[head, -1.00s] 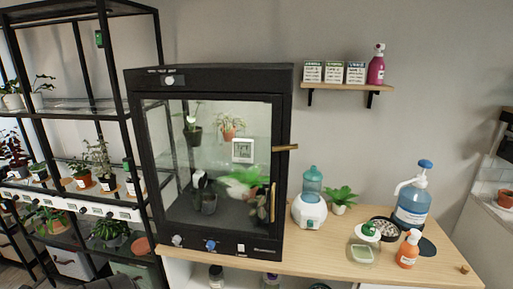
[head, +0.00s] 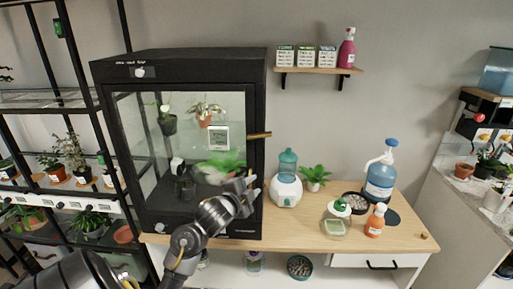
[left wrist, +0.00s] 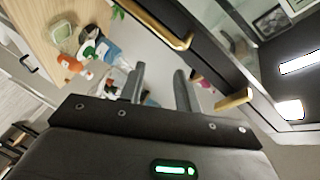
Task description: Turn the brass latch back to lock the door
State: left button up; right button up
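The brass latch (head: 259,135) sits at the upper right edge of the black plant cabinet (head: 180,60) and points sideways to the right. The glass door (head: 150,135) looks shut against the frame. My left gripper (head: 246,180) is in front of the door's lower right part, below the latch, and covers the door handle there. In the left wrist view, the gripper (left wrist: 160,74) has its fingers apart with nothing between them. The brass latch (left wrist: 234,99) shows right of the fingers, and the brass handle (left wrist: 158,25) above them. My right gripper is out of view.
On the wooden table (head: 315,230), right of the cabinet, stand a teal-topped humidifier (head: 286,185), a small plant (head: 315,176), a blue pump bottle (head: 380,178) and an orange bottle (head: 375,220). A wall shelf (head: 318,70) hangs above. A black rack (head: 70,105) stands left.

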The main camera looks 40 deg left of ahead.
aim_at(258, 137)
pick_arm(q)
jog(key=s+r+m+t+y, duration=0.1)
jog(key=s+r, duration=0.2)
jog(key=r, duration=0.4)
jog(key=s+r+m+t+y, duration=0.1)
jog(key=s+r, duration=0.2)
jog(key=r, duration=0.3)
jog(key=p+x, duration=0.1)
jog(key=x, duration=0.9)
jog(key=shift+d+r+p, duration=0.25)
jog(key=shift+p, duration=0.15)
jog(key=shift+w+a, duration=0.2)
jog(key=shift+w, duration=0.5)
jog(key=shift+c, duration=0.2)
grip_shut()
